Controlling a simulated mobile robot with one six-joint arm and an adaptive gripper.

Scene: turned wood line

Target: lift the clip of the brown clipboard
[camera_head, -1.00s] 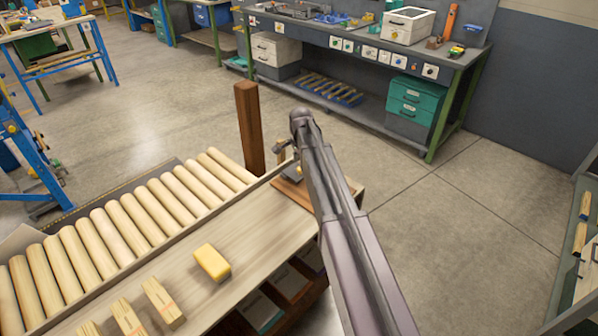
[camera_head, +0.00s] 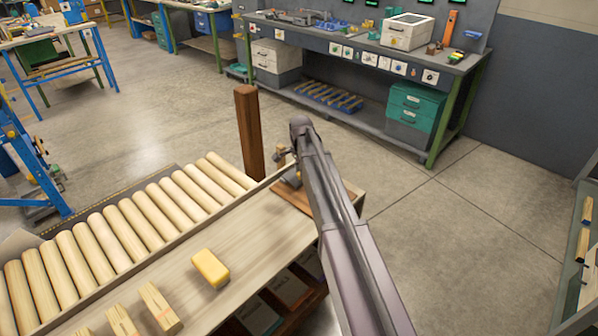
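The brown clipboard (camera_head: 287,195) lies flat at the far right end of the pale wooden bench top. My arm crosses in front of it and hides much of it, and its clip cannot be made out. My gripper (camera_head: 288,170) is at the far left part of the clipboard, low over it and partly hidden behind my own arm. It is too small and covered to tell whether its fingers are open or whether they touch the clip.
A yellow block (camera_head: 211,268) and several wooden blocks (camera_head: 160,308) lie on the bench top. Wooden rollers (camera_head: 125,232) run along its left side. A brown post (camera_head: 249,132) stands just beyond the clipboard. Open floor (camera_head: 450,230) lies to the right.

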